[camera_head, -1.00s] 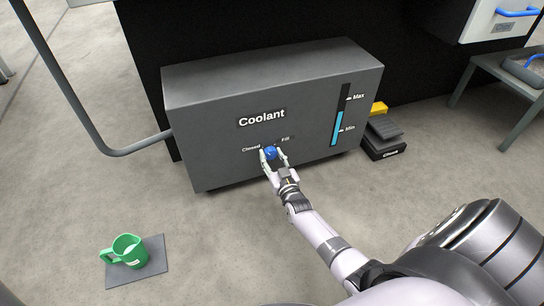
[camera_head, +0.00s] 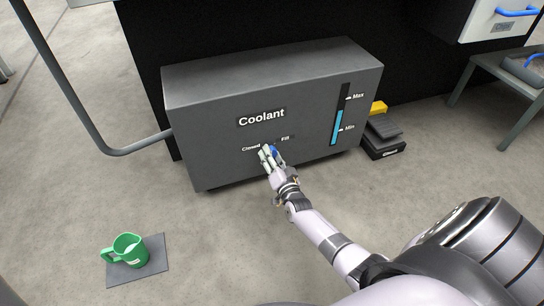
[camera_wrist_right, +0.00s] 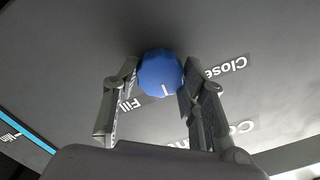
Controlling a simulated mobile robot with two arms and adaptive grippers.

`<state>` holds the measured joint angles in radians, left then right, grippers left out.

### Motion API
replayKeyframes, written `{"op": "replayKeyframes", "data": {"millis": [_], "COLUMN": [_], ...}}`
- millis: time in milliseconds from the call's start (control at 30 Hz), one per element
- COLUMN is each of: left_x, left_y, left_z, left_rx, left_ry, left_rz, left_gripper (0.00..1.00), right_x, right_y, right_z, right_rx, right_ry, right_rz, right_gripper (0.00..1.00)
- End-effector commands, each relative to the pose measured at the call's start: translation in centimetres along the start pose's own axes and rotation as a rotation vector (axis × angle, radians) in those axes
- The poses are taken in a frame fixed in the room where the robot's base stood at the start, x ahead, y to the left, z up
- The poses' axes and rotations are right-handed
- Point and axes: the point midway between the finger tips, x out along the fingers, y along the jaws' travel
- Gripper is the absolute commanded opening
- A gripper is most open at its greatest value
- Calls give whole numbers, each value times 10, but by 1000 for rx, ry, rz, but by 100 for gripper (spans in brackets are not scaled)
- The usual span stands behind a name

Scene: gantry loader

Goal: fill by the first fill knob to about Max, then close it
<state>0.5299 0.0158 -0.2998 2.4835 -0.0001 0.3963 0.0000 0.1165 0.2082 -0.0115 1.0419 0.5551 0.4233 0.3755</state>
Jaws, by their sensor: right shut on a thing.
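The grey Coolant tank (camera_head: 205,130) stands on the floor against a dark machine. The blue fill knob (camera_head: 275,151) is on its front, by the Closed and Fill labels. My right gripper (camera_head: 271,156) is shut on this knob and partly hides it. In the right wrist view the knob (camera_wrist_right: 160,74) sits between the two fingers, its white mark lying between the Fill label (camera_wrist_right: 130,103) and the Closed label (camera_wrist_right: 226,68). The level gauge (camera_head: 340,115) shows blue above Min and below Max. My left gripper is not in view.
A black and yellow pedal (camera_head: 384,138) is right of the tank. A grey pipe (camera_head: 70,95) enters the tank's left side.

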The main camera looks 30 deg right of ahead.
Motion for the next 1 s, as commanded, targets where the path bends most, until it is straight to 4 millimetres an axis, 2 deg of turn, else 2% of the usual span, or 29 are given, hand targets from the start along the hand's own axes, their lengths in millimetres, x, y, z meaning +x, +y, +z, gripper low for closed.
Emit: {"op": "replayKeyframes", "data": {"millis": [533,567,833,1000], "left_x": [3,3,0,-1], "left_y": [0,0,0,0], "left_z": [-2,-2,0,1], "left_rx": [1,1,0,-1], "left_ry": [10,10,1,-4], "left_rz": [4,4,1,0], "left_gripper": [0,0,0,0], "right_x": [-1,-1,0,0], "right_y": [1,1,0,0], "right_z": [1,1,0,0], "right_rx": [22,22,22,22], "right_ry": [-2,-2,-1,0], "right_rz": [1,1,1,0], "right_gripper": [11,41,59,59]}}
